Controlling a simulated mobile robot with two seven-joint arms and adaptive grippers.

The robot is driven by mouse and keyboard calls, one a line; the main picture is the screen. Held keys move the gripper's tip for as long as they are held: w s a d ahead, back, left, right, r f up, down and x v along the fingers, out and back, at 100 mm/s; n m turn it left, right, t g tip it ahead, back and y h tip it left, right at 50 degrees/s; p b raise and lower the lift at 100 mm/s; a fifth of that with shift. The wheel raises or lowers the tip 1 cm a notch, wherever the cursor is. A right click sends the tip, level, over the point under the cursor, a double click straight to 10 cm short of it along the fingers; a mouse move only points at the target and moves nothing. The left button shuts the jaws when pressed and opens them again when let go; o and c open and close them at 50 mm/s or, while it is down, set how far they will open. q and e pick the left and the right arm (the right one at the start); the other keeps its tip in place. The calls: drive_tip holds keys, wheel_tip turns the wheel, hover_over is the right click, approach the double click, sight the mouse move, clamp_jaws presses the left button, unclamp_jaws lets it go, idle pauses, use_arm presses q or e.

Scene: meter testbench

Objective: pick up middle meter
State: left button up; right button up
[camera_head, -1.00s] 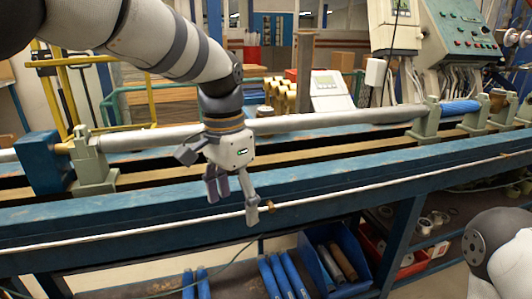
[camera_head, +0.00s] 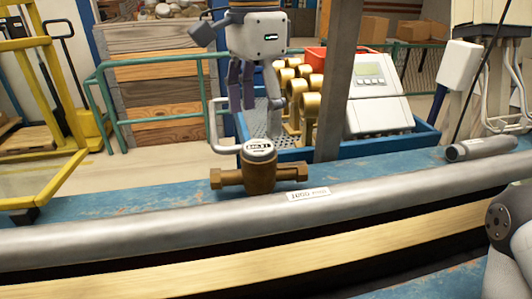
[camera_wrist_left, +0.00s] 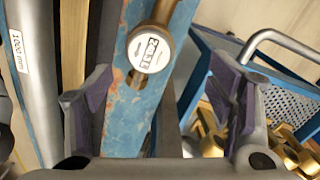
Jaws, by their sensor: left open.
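A brown brass meter (camera_head: 258,172) with a round white dial stands on the blue bench, just behind a long grey pipe. In the left wrist view its dial (camera_wrist_left: 149,50) shows at the top, between and beyond my fingers. My left gripper (camera_head: 262,98) hangs fingers down above and a little behind the meter in the head view, apart from it. In the left wrist view the left gripper (camera_wrist_left: 168,95) has its two fingers wide apart with nothing between them.
The grey pipe (camera_head: 400,183) runs across the front. Behind the meter stands a blue tray (camera_head: 425,137) with several brass pieces (camera_head: 310,105) and a white display box (camera_head: 375,105). A dark post (camera_head: 338,80) rises beside them. A short grey pipe (camera_head: 480,148) lies at right.

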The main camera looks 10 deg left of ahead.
sight(259, 171)
use_arm(q)
drive_tip(key=f, duration=0.3)
drive_tip(key=s+f, duration=0.1)
drive_tip(key=f, duration=0.6)
drive_tip(key=shift+s+d+f+p, duration=0.2)
drive_tip(key=shift+d+f+p, duration=0.05)
drive_tip(key=shift+p, duration=0.05)
drive_tip(key=shift+w+f, duration=0.1)
drive_tip(key=shift+f, duration=0.15)
clamp_jaws()
drive_tip(key=shift+r, duration=0.1)
